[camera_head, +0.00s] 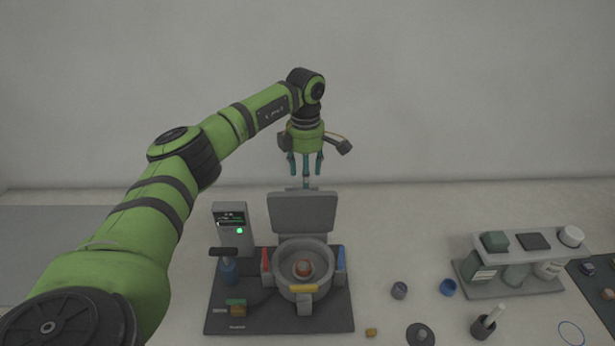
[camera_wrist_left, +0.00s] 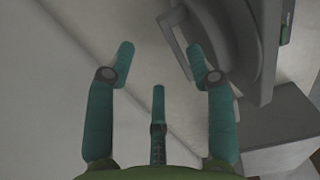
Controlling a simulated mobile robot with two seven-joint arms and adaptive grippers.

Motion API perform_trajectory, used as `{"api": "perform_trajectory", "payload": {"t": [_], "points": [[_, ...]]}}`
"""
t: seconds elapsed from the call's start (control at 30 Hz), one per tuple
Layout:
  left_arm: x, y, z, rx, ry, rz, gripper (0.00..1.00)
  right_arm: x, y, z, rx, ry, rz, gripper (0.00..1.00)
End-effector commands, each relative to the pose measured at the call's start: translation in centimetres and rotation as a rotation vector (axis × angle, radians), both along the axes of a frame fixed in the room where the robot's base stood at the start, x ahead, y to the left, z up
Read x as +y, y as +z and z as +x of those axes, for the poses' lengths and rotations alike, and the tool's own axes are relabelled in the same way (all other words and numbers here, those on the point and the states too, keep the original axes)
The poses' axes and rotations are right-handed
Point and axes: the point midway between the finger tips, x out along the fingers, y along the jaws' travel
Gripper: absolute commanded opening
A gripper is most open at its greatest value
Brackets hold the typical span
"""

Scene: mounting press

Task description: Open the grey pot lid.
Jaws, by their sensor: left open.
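The grey pot lid (camera_head: 302,213) stands upright at the back of the round grey pot (camera_head: 283,278), hinged open. In the left wrist view, the open fingers (camera_wrist_left: 160,56) are beside a grey lid-like part with a bar handle (camera_wrist_left: 178,42). The right-hand finger overlaps that part in the picture; I cannot tell whether they touch. My right gripper is not in view.
The pot stands on a dark base plate (camera_head: 225,318) with a display box (camera_head: 232,228) with a green light and a blue-bottomed lever (camera_head: 228,272). The wall is behind.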

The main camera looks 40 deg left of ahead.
Motion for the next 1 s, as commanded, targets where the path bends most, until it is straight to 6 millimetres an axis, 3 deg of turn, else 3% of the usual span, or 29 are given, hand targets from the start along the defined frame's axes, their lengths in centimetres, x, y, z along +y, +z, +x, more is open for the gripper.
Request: {"api": "perform_trajectory", "payload": {"t": [0.57, 1.0], "points": [[-0.1, 0.3, -0.1, -0.001, 0.000, -0.001, 0.54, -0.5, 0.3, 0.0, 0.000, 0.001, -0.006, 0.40], [-1.9, 6.0, -2.0, -0.003, -0.004, 0.000, 0.54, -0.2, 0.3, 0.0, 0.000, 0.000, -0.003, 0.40]]}}
